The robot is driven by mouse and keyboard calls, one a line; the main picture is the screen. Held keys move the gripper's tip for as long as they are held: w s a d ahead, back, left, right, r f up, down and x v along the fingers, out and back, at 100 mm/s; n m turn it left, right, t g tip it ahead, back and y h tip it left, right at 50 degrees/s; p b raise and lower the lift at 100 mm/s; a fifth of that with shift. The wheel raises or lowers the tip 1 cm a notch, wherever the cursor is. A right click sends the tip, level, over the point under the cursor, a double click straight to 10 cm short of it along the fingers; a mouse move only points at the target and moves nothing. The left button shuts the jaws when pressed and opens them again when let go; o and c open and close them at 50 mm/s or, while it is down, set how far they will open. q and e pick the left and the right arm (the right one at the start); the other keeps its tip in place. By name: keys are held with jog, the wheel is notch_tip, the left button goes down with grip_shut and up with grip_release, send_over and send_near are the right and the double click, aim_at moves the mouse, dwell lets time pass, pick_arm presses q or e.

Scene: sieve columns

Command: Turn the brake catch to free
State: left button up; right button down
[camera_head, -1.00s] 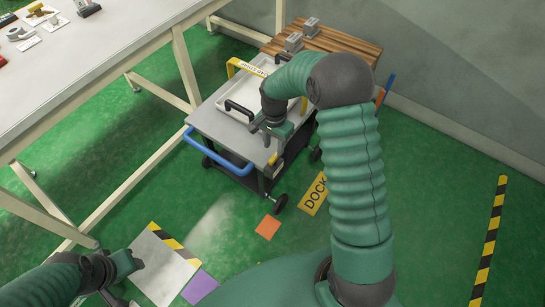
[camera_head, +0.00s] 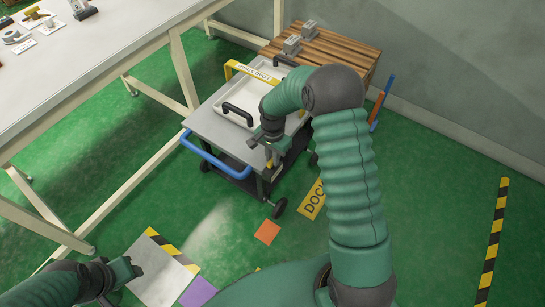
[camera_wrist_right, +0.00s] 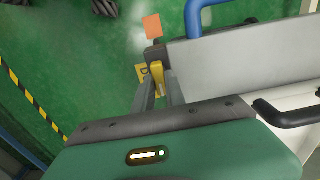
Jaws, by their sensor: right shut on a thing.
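The yellow brake catch (camera_wrist_right: 157,74) sits at a corner of the grey-topped cart (camera_head: 209,124). In the right wrist view it stands between the two fingers of my right gripper (camera_wrist_right: 160,92), which is shut on it. In the head view my right gripper (camera_head: 268,143) is at the cart's near right corner, and the catch is mostly hidden below it. My left gripper (camera_head: 122,272) is at the lower left, away from the cart, above the floor. Its jaw opening is not clear.
The cart has a blue handle (camera_head: 215,158) and carries a white tray (camera_head: 232,92) with black handles under a yellow bar (camera_head: 252,72). A wooden deck (camera_head: 345,50) with grey blocks stands behind. A long table (camera_head: 85,75) is at left.

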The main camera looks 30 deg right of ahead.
jog(key=shift+a, duration=0.1)
jog(key=shift+r+n+p, duration=0.25)
jog(key=shift+n+p, duration=0.55)
jog(key=shift+p, duration=0.3)
jog(key=n+p, duration=0.7)
jog(key=shift+n, duration=0.4)
jog(key=n+p, duration=0.2)
jog(key=n, duration=0.2)
jog(key=shift+f, duration=0.1)
jog(key=shift+f+n+p, duration=0.1)
jog(key=shift+n+p, duration=0.9)
jog(key=shift+n, duration=1.3)
jog(key=c, duration=1.4)
grip_release()
jog(key=shift+s, duration=0.1)
